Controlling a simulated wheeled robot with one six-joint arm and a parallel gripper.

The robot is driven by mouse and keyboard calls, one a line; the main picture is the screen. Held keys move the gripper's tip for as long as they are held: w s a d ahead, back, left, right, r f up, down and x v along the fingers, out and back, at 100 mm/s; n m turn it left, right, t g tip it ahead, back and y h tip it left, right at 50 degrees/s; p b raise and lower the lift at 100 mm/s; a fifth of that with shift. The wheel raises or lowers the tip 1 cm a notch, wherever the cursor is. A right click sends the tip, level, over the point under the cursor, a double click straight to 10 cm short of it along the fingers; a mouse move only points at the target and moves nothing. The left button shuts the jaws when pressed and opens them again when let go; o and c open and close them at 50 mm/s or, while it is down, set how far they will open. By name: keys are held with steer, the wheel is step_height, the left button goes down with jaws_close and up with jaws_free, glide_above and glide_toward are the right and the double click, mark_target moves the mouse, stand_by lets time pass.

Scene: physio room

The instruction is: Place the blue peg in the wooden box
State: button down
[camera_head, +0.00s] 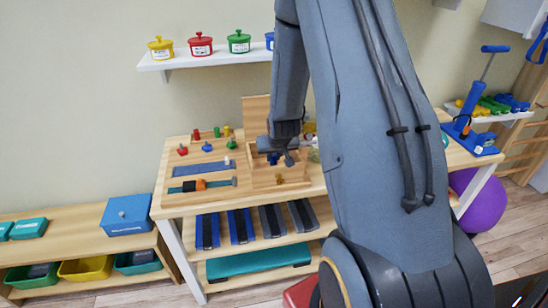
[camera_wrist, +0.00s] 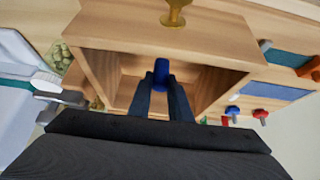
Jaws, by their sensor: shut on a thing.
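My gripper (camera_wrist: 162,88) is shut on the blue peg (camera_wrist: 161,72), which sticks out past the fingertips in the wrist view. The wooden box (camera_wrist: 112,38) is open, and the peg shows against its interior, within its opening. I cannot tell whether the peg touches the floor of the box. In the head view, the wooden box (camera_head: 262,181) stands on the table with its lid (camera_head: 257,108) raised at the back and a brass clasp (camera_head: 280,179) in front. My gripper (camera_head: 280,157) is over the box there, with the blue peg (camera_head: 273,159) small and partly hidden.
Left of the box are a blue mat (camera_head: 200,169), an orange-and-teal tool (camera_head: 200,185), and several coloured pegs, including a red peg (camera_head: 182,150). A glass jar (camera_head: 314,153) stands close to the box's right side. Lidded pots line the wall shelf (camera_head: 215,58).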

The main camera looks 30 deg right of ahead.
steer(key=shift+f, duration=0.6)
steer(key=shift+f, duration=0.1)
steer(key=c, duration=1.6)
jaws_free()
steer(key=shift+c, duration=0.2)
